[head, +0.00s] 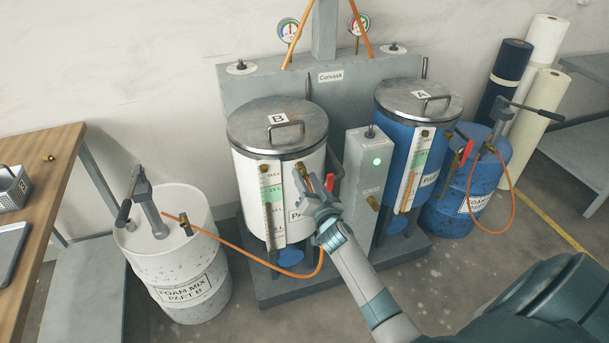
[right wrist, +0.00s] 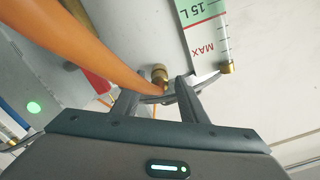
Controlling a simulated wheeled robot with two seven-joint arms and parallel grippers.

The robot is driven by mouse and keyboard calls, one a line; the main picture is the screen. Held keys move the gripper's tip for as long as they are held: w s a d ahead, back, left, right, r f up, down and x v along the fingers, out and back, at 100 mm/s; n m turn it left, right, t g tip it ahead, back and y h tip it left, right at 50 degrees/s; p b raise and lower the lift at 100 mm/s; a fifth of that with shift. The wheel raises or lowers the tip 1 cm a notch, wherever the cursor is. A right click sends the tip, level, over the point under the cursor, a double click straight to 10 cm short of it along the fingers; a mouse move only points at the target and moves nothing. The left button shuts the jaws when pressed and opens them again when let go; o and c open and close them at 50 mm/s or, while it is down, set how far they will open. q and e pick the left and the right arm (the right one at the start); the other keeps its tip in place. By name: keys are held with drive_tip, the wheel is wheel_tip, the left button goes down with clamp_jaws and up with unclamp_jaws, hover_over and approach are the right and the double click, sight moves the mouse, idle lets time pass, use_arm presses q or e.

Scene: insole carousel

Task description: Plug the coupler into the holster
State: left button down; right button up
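My right gripper (head: 312,192) is in front of the white tank marked B; its two fingers also show in the right wrist view (right wrist: 160,92). A thick orange hose (right wrist: 80,45) runs to the fingertips, where a small dark piece, the coupler (right wrist: 158,99), sits between the fingers and looks held. The fingers hide much of it. A brass fitting (right wrist: 160,74) shows just beyond the fingertips; I cannot tell whether they touch. The holster appears to be the dark and brass fitting (head: 185,225) on the white drum's rim, with nothing visibly plugged in. My left gripper is out of view.
The white drum (head: 188,289) with a hand pump stands left of tank B (head: 248,190). The hose loops low between them. A grey cabinet (head: 364,170) with a green light and blue tank A (head: 395,140) stand right. A wooden bench (head: 50,150) is far left.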

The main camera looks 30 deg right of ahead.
sight(308, 182)
drive_tip(key=shift+c, duration=0.6)
clamp_jaws()
drive_tip(key=shift+s, duration=0.1)
drive_tip(key=shift+p+v, duration=1)
drive_tip(key=shift+v, duration=1.9)
wheel_tip(308, 182, up, 7)
drive_tip(key=p, duration=0.7)
